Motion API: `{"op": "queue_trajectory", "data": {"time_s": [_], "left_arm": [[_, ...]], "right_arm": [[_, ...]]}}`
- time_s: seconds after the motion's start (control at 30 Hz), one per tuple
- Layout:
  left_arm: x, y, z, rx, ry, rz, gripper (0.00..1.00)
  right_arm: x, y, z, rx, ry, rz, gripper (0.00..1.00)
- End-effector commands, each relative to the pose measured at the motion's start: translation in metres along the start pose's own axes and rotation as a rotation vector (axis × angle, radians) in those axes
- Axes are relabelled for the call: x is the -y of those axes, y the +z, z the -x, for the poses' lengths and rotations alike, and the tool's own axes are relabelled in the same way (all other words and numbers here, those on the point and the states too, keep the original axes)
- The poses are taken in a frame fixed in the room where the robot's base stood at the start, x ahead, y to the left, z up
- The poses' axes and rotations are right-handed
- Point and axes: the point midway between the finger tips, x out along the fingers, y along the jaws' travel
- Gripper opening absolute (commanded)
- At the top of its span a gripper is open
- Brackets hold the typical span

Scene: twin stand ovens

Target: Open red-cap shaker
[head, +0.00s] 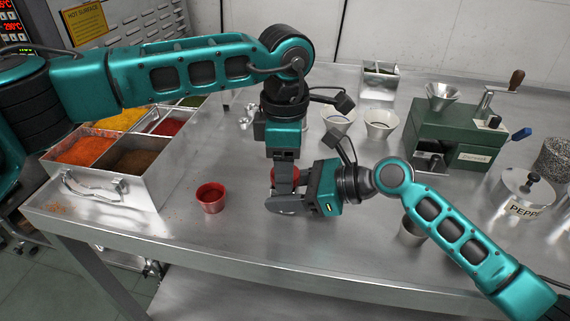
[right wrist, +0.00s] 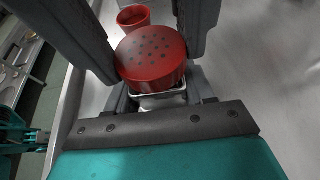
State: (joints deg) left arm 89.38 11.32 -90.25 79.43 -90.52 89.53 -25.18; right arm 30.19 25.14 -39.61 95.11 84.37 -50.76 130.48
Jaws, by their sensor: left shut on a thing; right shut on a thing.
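The shaker's red cap (right wrist: 150,55), round with dark holes in its top, sits on a silver body (right wrist: 162,100) in the right wrist view. In the head view the cap (head: 283,175) shows only as a bit of red. My left gripper (head: 285,165) points down from above with its fingers shut on the sides of the cap. My right gripper (head: 279,198) comes in from the right and is shut on the body below it. The fingers hide most of the body. I cannot tell whether the cap is loose.
A small red bowl (head: 210,198) stands on the steel table to the left. A spice tray (head: 145,187) is at the far left. A green grinder (head: 455,150), white bowls (head: 381,124) and a pepper pot (head: 522,195) stand to the right. The table's front is mostly clear.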

Motion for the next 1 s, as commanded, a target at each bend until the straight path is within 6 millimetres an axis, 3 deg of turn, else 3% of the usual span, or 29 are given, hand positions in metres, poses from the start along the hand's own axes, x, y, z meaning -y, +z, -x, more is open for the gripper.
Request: {"op": "queue_trajectory", "data": {"time_s": [0.2,0.4,0.83,0.87,1.0], "left_arm": [[0.0004,0.0002,0.0004,0.000,-0.001,0.403,0.16],[0.0003,0.0001,0.0007,-0.001,0.000,0.690,0.16],[0.0004,0.0001,0.0008,-0.001,0.000,0.781,0.16],[0.0004,0.0001,0.0008,-0.001,0.000,0.781,0.54],[0.0003,0.0002,0.0008,0.000,0.000,0.780,0.68]], "right_arm": [[0.0005,-0.0004,0.0002,-0.001,-0.001,-0.001,0.00],[0.0005,-0.0004,0.0002,-0.001,-0.001,-0.001,0.00],[0.0006,-0.0005,0.0003,-0.001,-0.002,-0.001,0.00],[0.0006,-0.0005,0.0003,-0.001,-0.002,0.000,0.00],[0.0006,-0.0005,0.0003,-0.001,-0.002,0.000,0.00]]}}
